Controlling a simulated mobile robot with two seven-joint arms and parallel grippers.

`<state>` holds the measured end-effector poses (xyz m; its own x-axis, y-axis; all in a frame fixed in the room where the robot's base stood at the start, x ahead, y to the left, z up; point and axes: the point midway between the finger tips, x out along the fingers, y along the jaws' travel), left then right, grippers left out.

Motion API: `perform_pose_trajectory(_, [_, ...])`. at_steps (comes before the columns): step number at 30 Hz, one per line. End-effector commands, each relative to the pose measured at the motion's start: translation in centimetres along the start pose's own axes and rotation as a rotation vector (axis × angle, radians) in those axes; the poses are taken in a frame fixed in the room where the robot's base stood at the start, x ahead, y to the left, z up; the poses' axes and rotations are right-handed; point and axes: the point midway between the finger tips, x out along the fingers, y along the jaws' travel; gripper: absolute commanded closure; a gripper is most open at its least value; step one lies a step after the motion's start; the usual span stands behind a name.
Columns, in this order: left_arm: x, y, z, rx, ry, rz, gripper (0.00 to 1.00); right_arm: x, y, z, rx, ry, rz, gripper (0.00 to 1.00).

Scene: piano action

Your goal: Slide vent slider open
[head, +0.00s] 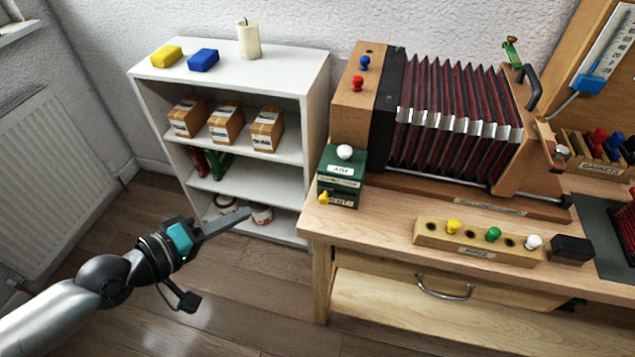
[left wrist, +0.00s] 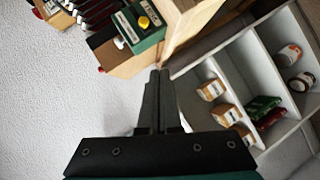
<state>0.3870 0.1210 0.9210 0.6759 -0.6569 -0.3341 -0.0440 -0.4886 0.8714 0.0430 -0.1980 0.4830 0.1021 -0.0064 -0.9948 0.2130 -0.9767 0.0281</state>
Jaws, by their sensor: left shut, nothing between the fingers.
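No part is clearly marked as the vent slider, so I cannot tell which it is. A green box (head: 327,184) with a white knob (head: 344,152), a label and a yellow knob (head: 323,198) stands at the bench's left end. A blue piece (head: 588,84) sits by a white scale on a wooden panel at the upper right. My left gripper (head: 247,213) is shut and empty, in the air left of the bench, apart from the green box. In the left wrist view its fingers (left wrist: 159,75) point toward the green box (left wrist: 148,38). My right gripper is out of view.
A white shelf (head: 300,80) with cartons stands behind my left gripper. Floor left of the bench is clear.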

Motion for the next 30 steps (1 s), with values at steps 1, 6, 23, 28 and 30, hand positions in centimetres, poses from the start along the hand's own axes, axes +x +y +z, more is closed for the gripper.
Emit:
perform_pose_trajectory(1, [-0.2,1.0,0.3,-0.014,-0.016,0.014,1.0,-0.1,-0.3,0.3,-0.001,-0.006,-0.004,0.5])
perform_pose_trajectory(6, [-0.5,2.0,0.8,-0.043,-0.034,0.033,1.0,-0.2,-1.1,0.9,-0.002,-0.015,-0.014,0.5])
perform_pose_trajectory(23, [1.4,2.1,0.7,-0.041,-0.028,0.036,1.0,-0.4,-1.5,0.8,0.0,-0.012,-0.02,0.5])
perform_pose_trajectory(28, [3.7,2.2,0.8,-0.042,-0.029,0.036,1.0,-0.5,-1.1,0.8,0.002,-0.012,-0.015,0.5])
perform_pose_trajectory(30, [4.7,2.3,0.8,-0.04,-0.029,0.036,1.0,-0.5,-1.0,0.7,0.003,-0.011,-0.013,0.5])
